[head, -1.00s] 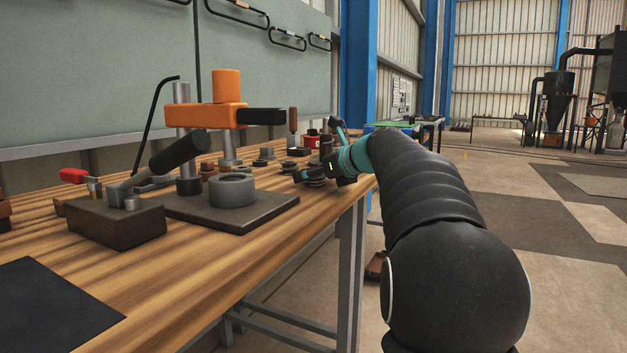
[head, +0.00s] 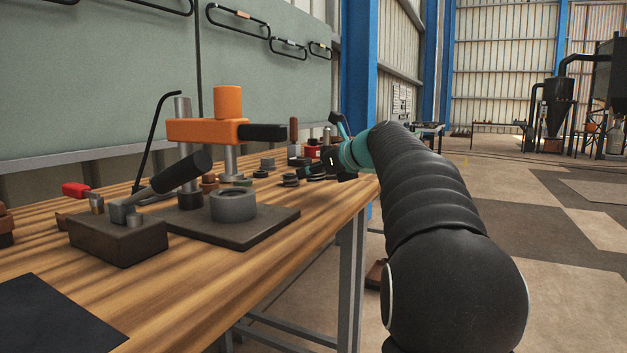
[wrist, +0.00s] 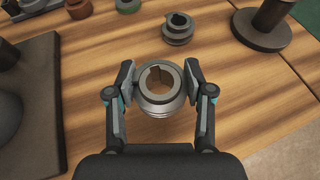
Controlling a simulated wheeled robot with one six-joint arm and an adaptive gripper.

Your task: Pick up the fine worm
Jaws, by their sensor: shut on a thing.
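In the wrist view, the fine worm (wrist: 160,98), a short grey metal ring with a ridged outer side and a keyed bore, sits between the two fingers of my gripper (wrist: 159,72). The fingers are shut on it from left and right, and its bore faces the camera. A similar grey worm (wrist: 177,28) with coarser-looking grooves stands on the bench just beyond. In the head view, my gripper (head: 318,170) is at the far right part of the bench, small and dark, and what it holds is hard to make out.
The press base plate (head: 270,222) with an orange arm (head: 205,131) stands left of my gripper. Bare wood lies left of the gripper.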

